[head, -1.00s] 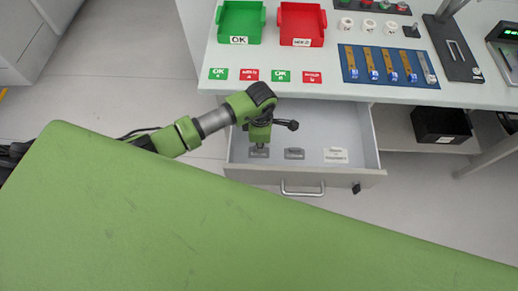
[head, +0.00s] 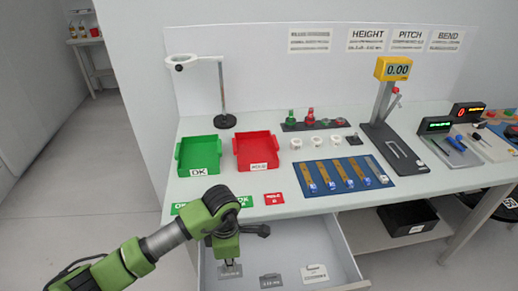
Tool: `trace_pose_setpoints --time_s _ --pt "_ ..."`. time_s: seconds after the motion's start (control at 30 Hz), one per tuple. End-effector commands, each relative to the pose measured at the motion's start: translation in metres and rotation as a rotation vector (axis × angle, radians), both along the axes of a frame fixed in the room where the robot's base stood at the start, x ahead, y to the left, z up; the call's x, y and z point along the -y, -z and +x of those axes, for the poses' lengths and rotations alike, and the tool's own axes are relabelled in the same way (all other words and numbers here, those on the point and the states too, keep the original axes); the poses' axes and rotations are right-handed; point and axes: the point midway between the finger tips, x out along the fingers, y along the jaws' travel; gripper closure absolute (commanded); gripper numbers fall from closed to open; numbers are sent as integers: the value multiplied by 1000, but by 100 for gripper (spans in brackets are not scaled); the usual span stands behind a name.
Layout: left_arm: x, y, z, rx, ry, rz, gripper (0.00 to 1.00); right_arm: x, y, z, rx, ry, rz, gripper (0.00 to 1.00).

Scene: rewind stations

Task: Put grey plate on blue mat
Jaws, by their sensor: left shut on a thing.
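The grey plate (head: 230,271) is small and flat and lies at the left in the open drawer (head: 352,288). My left gripper (head: 230,262) points down into the drawer and is shut on this plate; I cannot tell whether the plate is clear of the drawer floor. The blue mat (head: 342,189) lies on the table top, above and to the right of the gripper, with several brass-coloured strips and one grey strip side by side on it. My right gripper is not in view.
A second grey piece (head: 271,281) and a white label (head: 315,274) are in the drawer. A green tray (head: 183,165) and a red tray (head: 243,160) stand on the table. A height gauge (head: 393,70) stands behind the mat. White rings (head: 316,142) lie behind it.

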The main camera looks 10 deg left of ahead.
Motion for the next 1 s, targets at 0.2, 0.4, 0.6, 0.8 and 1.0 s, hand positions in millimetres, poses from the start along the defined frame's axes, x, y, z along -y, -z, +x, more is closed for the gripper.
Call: trace_pose_setpoints --time_s 0.2,0.4,0.6,0.8,1.0 --pt "-1 -26 1 5 1 1 100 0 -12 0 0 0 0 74" --pt "-2 -80 1 5 35 4 100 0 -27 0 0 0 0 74" --pt "-9 -107 -3 6 401 4 100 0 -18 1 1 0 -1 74" --pt "-21 -144 -20 6 880 7 100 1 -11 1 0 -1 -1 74" --pt "-37 -176 -50 3 1379 7 100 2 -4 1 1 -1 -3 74"
